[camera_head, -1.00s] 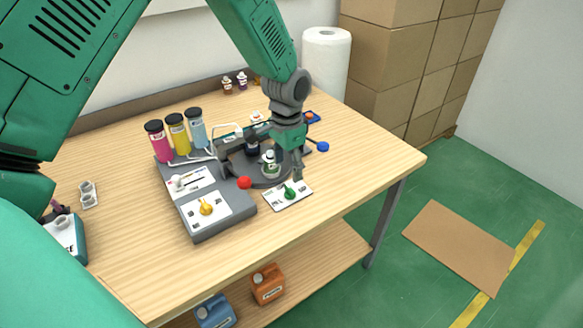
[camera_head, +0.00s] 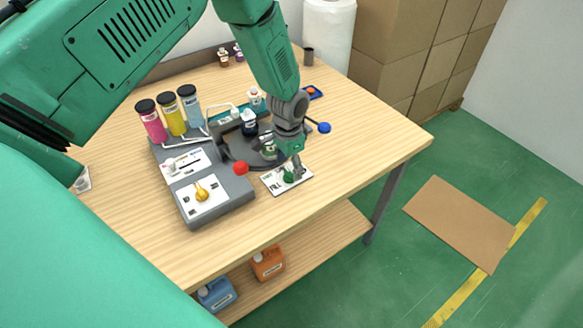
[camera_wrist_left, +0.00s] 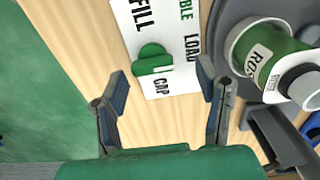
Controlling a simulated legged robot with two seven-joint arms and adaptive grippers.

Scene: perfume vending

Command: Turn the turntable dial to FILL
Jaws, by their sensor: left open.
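The green turntable dial (camera_head: 288,177) sits on a white label plate (camera_head: 272,185) in front of the dark turntable (camera_head: 238,156). The dial also shows in the left wrist view (camera_wrist_left: 152,58), with the words FILL, LOAD and CAP around it. I cannot tell for sure which word it points to. My left gripper (camera_head: 298,172) is over the plate, close to the dial. In the left wrist view its two fingers (camera_wrist_left: 166,88) are spread apart, with the dial just beyond the gap between them. My right gripper is not in view.
The grey dispenser (camera_head: 215,215) has a yellow knob (camera_head: 202,192) and a red ball (camera_head: 240,168). A blue ball (camera_head: 324,127) lies right of the arm. The table's front right is clear.

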